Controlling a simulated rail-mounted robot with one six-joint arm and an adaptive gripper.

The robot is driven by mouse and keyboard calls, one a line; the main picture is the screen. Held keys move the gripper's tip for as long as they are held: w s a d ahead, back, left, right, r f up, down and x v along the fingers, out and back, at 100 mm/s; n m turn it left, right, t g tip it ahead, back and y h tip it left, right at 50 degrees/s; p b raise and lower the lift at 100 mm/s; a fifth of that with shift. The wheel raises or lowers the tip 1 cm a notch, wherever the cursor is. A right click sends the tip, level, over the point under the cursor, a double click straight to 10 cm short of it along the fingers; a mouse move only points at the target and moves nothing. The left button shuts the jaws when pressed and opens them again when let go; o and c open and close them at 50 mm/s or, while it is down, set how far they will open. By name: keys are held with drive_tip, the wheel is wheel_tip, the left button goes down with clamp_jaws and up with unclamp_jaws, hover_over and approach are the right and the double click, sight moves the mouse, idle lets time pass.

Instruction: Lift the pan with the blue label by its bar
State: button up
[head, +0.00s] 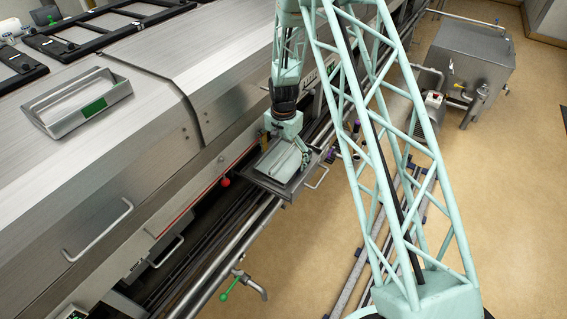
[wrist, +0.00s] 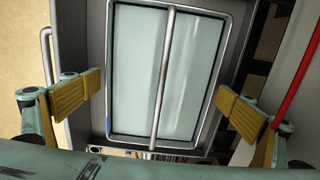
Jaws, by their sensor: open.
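A metal pan (head: 279,163) sits on a grey tray or shelf at the side of the hood, below my gripper (head: 287,143), partly hidden by it. In the wrist view the pan (wrist: 130,75) has a bright rim and a pale inside. Its bar (wrist: 163,75) runs lengthwise across the middle. A small blue patch (wrist: 106,126) shows at the lower left rim, probably part of a label. My gripper (wrist: 160,92) is open, its yellow fingers on either side of the bar and apart from it.
A second pan (head: 80,103) with a green label (head: 94,108) lies on the hood top (head: 150,55). A red knob (head: 225,182) and handles (head: 98,231) line the hood's side. A steel tank (head: 470,62) stands at the back right. The floor at right is open.

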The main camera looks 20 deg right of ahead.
drive_tip(key=shift+c, duration=0.7)
drive_tip(key=c, duration=0.8)
drive_tip(key=shift+r, duration=0.2)
wheel_tip(320, 180, up, 18)
drive_tip(key=shift+f+p, duration=0.15)
drive_tip(key=shift+p, duration=0.6)
